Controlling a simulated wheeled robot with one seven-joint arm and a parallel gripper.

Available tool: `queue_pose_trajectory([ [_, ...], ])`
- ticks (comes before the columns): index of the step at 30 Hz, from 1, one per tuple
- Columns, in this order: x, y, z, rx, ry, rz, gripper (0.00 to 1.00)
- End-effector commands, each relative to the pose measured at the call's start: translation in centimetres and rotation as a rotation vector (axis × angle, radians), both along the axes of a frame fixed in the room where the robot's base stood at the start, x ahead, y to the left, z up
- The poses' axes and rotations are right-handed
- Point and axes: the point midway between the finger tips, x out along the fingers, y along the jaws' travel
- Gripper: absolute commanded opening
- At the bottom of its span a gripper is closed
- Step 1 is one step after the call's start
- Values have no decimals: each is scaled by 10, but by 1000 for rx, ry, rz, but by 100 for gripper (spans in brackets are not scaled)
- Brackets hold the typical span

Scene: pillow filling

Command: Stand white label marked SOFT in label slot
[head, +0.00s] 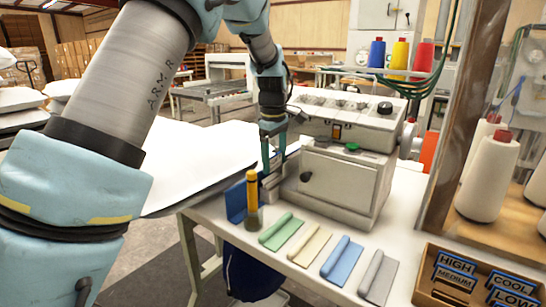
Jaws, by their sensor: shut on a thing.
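My gripper (274,164) points down just left of the grey machine (345,180). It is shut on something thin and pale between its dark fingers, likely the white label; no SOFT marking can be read. Below the fingertips is a small grey metal holder (270,187) at the machine's left foot, which may be the label slot. From this view I cannot tell whether the held piece touches it. Other labels, HIGH (456,258), MEDIUM, COOL and LOW, lie in a wooden tray (425,285) at the lower right.
A yellow-handled tool (252,190) stands in front of a blue block (236,202), close to my gripper. Thread cones (490,175) stand at the right. White pillows (200,150) lie at the left.

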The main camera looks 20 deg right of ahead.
Motion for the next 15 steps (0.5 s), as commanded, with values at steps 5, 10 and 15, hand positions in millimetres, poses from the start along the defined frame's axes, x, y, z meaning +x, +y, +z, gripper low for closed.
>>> queue_pose_trajectory([
  [5,-10,9,-47,49,40,0,89],
  [10,-10,8,-46,48,40,0,100],
  [15,-10,8,-39,45,37,-1,100],
])
